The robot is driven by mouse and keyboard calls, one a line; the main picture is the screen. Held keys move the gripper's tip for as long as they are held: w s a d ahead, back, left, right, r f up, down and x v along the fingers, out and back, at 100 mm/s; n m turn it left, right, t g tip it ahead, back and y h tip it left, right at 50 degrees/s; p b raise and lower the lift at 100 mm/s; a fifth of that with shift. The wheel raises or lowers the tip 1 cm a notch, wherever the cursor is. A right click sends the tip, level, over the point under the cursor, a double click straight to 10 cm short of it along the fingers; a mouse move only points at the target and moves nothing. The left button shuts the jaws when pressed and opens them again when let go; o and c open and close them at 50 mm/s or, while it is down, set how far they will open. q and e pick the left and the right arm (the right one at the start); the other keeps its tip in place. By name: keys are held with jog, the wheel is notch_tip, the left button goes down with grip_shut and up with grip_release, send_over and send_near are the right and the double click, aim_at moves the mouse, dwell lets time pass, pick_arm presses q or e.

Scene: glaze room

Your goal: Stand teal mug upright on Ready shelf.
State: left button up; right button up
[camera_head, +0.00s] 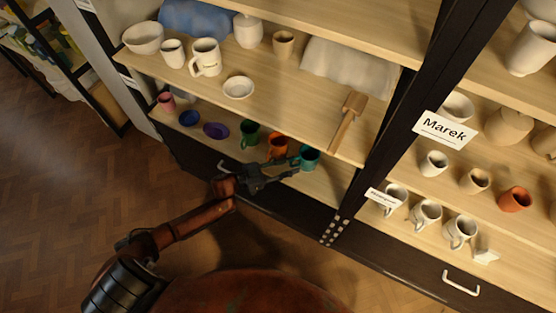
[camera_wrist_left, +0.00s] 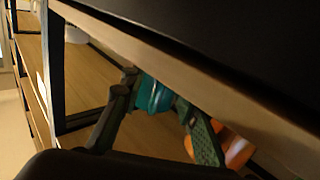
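The teal mug (camera_head: 310,158) stands at the right end of a row of coloured pots on the lower left shelf (camera_head: 325,185), and looks upright. My left gripper (camera_head: 297,166) reaches in from the front left with its fingertips at the mug. In the left wrist view the teal mug (camera_wrist_left: 153,94) shows between the tips of the two spread fingers (camera_wrist_left: 155,92). Contact is too unclear to tell. My right gripper is in neither view. No label reading Ready can be made out; a small label (camera_head: 385,197) on the right is too small to read surely.
An orange mug (camera_head: 278,145) stands close beside the teal one, then a green mug (camera_head: 250,132). A dark post (camera_head: 385,140) separates the right bay, with a Marek sign (camera_head: 444,129) and several mugs.

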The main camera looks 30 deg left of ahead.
pick_arm(q)
jog(key=shift+a, duration=0.1)
jog(key=shift+s, duration=0.1)
jog(key=v, duration=1.1)
jog(key=shift+s+a, duration=0.25)
jog(key=shift+a, duration=0.05)
jog(key=shift+r, duration=0.1)
